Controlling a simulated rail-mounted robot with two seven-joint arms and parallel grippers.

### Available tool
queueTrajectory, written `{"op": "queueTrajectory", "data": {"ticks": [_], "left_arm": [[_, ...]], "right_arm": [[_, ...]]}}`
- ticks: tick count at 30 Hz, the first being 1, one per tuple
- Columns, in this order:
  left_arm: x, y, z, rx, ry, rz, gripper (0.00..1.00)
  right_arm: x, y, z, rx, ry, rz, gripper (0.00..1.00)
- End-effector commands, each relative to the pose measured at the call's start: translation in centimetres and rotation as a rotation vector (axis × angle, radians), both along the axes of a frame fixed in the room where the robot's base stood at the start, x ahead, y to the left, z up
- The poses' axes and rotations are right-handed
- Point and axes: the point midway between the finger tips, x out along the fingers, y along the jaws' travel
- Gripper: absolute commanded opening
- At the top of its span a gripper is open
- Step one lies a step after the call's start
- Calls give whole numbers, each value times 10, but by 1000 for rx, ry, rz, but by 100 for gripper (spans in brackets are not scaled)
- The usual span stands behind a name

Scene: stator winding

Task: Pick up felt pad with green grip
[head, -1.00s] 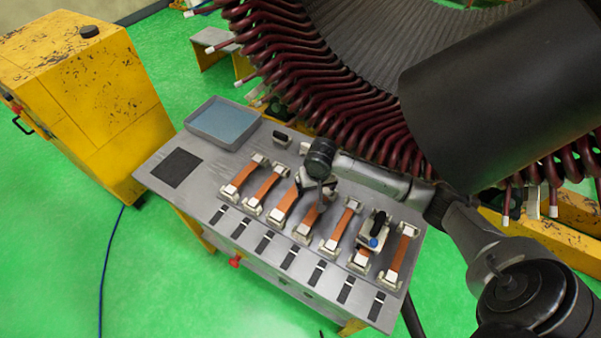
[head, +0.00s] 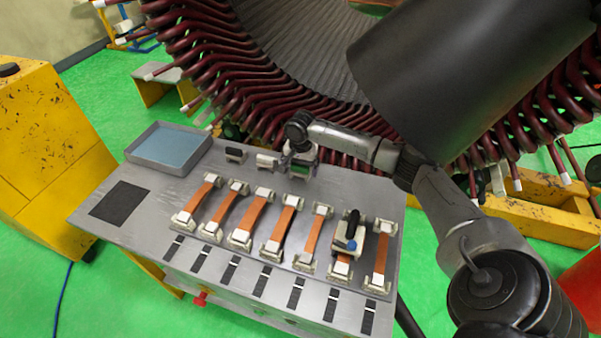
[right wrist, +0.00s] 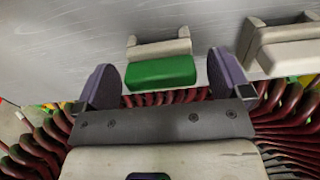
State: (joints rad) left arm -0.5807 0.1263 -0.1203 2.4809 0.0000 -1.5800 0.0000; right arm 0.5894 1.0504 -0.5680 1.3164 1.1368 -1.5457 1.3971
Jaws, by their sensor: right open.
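The felt pad with green grip (right wrist: 162,72) lies on the grey table top in the right wrist view. Its green grip faces me, with a cream pad behind it. My right gripper (right wrist: 166,78) is open. Its two purple-grey fingers stand on either side of the green grip, with gaps between. In the head view my right gripper (head: 302,158) is over the back edge of the table, and a bit of the green grip (head: 299,169) shows beneath it. My left gripper is not in view.
A pad with white grip (head: 267,160) and one with black grip (head: 236,154) lie left of my right gripper. Several copper straps (head: 262,208) in cream holders stand in front. A blue-lined tray (head: 168,148) is at back left. Maroon stator coils (head: 250,95) rise close behind.

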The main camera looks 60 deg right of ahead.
Motion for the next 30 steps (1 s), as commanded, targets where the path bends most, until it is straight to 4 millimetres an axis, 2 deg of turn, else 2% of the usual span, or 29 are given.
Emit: {"op": "queueTrajectory", "data": {"ticks": [1,6,18,30], "left_arm": [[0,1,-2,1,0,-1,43],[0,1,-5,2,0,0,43],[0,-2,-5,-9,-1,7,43],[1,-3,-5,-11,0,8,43]], "right_arm": [[0,0,-7,0,1,0,96],[0,0,-20,-1,1,0,96],[0,0,-24,-1,0,2,95],[0,0,-24,-1,0,2,56]]}}
